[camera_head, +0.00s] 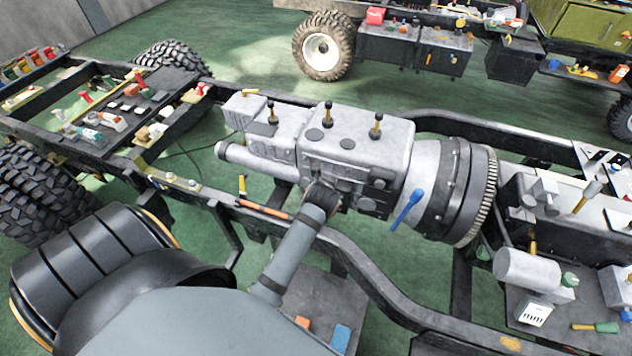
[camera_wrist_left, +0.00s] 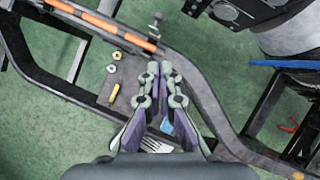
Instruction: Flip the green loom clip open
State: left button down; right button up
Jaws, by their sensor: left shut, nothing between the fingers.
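An orange loom or hose (camera_head: 265,211) with dark end pieces runs along the chassis rail below the gearbox. It also crosses the upper left of the left wrist view (camera_wrist_left: 105,25). I cannot make out a green clip on it for certain. A small upright fitting (camera_wrist_left: 156,21) stands near its right end in the wrist view. In the head view my left forearm reaches to the gearbox's lower side, and the fingertips cannot be told apart there.
The grey gearbox (camera_head: 355,150) stands behind my left wrist, with a blue-handled tool (camera_head: 407,208) on its side. The dark chassis rail (camera_head: 375,283) curves below. A lower shelf (camera_head: 318,300) holds small orange and blue items. Tools crowd the right bench.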

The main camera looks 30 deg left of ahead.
pick_arm(q)
jog(key=w+a+f+m+p, duration=0.1)
jog(key=w+a+f, duration=0.4)
jog(key=f, duration=0.4)
jog(key=shift+w+f, duration=0.15)
jog(key=shift+w, duration=0.65)
